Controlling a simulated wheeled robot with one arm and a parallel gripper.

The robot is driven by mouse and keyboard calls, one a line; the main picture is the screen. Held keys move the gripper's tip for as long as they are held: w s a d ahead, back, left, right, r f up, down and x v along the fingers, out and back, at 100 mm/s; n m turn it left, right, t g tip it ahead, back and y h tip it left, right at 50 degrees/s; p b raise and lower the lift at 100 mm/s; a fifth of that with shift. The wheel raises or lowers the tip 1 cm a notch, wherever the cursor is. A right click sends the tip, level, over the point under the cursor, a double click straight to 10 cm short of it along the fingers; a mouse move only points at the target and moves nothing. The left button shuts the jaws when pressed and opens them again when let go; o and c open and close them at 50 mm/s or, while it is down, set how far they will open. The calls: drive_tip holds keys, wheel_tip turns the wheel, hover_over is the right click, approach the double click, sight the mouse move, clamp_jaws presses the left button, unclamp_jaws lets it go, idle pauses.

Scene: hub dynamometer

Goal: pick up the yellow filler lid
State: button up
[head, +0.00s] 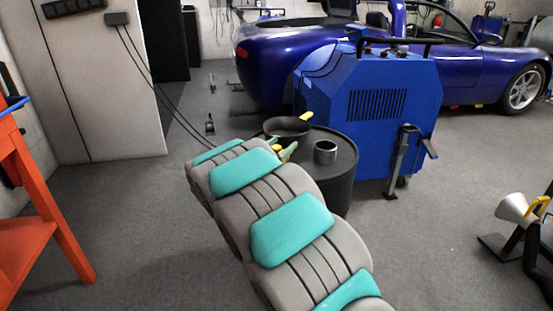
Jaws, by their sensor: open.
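A small yellow piece (306,117) shows at the far right edge of a dark round pan (287,127) on the black drum (337,184). Another small yellow piece (275,148) shows just beyond my arm, beside a pale green object (289,152) on the drum top. I cannot tell which of the two is the yellow filler lid. My grey and teal arm reaches from the lower right up to the drum's left side and covers part of the drum top. My gripper cannot be made out; the arm's far links may hide it.
A grey metal cup (325,152) stands on the drum. A blue machine (375,110) is right behind it, with a blue car (300,55) at the back. An orange stand (40,215) is at left. Floor is open to the left and right of my arm.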

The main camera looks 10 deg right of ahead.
clamp_jaws()
idle(0.6)
